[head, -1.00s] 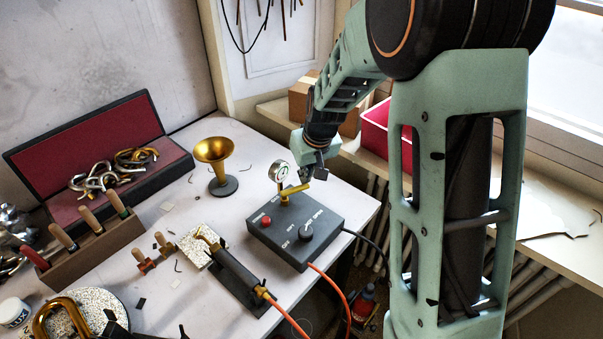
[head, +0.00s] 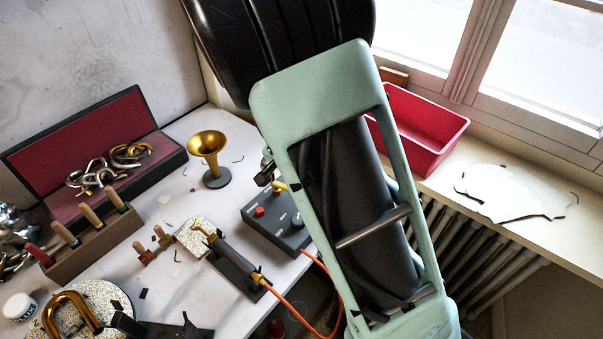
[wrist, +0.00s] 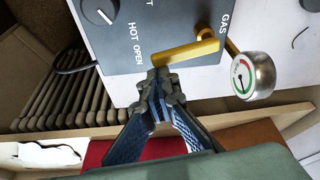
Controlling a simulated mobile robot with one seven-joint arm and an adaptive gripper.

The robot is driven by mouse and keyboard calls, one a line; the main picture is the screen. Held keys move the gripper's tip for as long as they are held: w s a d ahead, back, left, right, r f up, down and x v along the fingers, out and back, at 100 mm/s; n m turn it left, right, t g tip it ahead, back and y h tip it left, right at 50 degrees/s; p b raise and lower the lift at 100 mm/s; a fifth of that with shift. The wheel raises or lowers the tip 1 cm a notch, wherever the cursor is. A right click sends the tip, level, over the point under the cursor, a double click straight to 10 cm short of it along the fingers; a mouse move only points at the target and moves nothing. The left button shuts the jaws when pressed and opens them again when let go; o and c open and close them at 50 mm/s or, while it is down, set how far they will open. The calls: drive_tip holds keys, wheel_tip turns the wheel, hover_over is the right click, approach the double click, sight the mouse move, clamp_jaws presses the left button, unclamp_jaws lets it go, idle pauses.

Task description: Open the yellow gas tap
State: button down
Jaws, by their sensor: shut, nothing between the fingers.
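The yellow gas tap (wrist: 185,52) is a bar-shaped lever on the dark grey box (wrist: 160,25), beside the printed word GAS. Its free end lies close to the printed word OPEN. In the head view only a bit of the yellow tap (head: 280,187) shows at the box's back edge; my arm hides the rest. My gripper (wrist: 162,76) is shut and empty, with its fingertips right by the lever's free end; I cannot tell if they touch. In the head view part of my gripper (head: 266,172) shows behind the box.
A round pressure gauge (wrist: 250,76) stands close to the tap. The box also carries a knob (wrist: 98,8) and a red button (head: 259,211). A brass horn bell (head: 208,148) stands to the left. A torch (head: 232,258) with an orange hose lies in front. A red bin (head: 425,125) sits on the sill.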

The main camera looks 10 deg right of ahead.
drive_tip(key=shift+s+a+m, duration=0.15)
drive_tip(key=shift+s+m, duration=0.2)
drive_tip(key=shift+m, duration=0.25)
drive_tip(key=shift+s+a+p, duration=0.15)
drive_tip(key=shift+s+p, duration=0.1)
drive_tip(key=shift+p, duration=0.15)
drive_tip(key=shift+s+a, duration=0.1)
drive_tip(key=shift+r, duration=0.1)
